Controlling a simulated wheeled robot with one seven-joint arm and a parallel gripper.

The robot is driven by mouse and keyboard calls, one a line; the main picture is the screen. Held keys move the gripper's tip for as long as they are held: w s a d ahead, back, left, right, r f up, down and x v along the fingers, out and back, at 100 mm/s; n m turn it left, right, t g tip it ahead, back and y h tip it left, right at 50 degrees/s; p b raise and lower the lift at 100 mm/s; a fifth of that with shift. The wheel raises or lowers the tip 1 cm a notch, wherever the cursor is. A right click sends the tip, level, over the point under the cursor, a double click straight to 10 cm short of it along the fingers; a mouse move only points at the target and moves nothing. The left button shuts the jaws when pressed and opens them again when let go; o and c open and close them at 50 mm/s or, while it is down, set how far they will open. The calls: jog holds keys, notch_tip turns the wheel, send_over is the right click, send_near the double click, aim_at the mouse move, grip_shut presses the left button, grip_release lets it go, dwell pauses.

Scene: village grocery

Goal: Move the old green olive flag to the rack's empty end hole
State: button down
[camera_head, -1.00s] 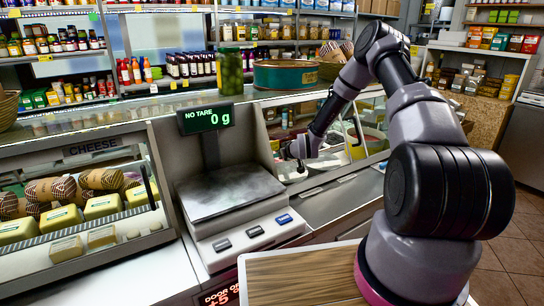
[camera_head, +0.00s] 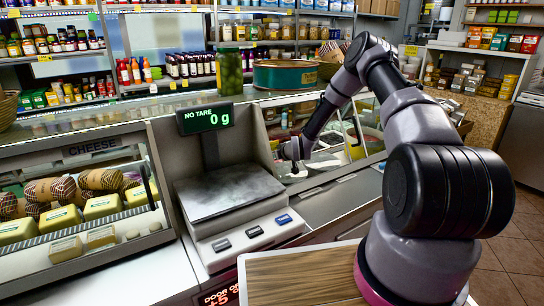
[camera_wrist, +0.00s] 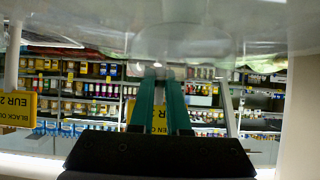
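In the wrist view, which is upside down, a yellow flag (camera_wrist: 159,118) with black lettering ending in "EN O" is seen through the gap between my fingers and beside them. Most of its text is covered, and its stem is not clear. My gripper (camera_wrist: 161,80) has two teal fingers standing a small gap apart, so it looks open; I cannot tell whether they touch the flag. A second yellow flag (camera_wrist: 18,108) reads "BLACK OL" and "EUR 2" on a pale stem at the left. In the head view my gripper (camera_head: 294,168) is low over the counter case right of the scale.
The scale (camera_head: 230,190) with its display stands left of my gripper. A glass cheese case (camera_head: 90,195) is farther left. A green jar (camera_head: 230,72) and a round green tin (camera_head: 286,75) stand on the counter top behind. The rack's holes cannot be made out.

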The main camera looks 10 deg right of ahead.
aim_at(272, 147)
jog(key=shift+r, duration=0.15)
jog(key=shift+r, duration=2.15)
jog(key=shift+r, duration=0.1)
notch_tip(272, 147, up, 6)
jog(key=shift+r, duration=0.15)
jog(key=s+d, duration=0.4)
jog(key=s, duration=0.5)
jog(key=s+d, duration=0.3)
jog(key=s, duration=0.6)
jog(key=shift+s+d, duration=0.25)
jog(key=shift+d, duration=0.1)
jog(key=shift+r, duration=0.1)
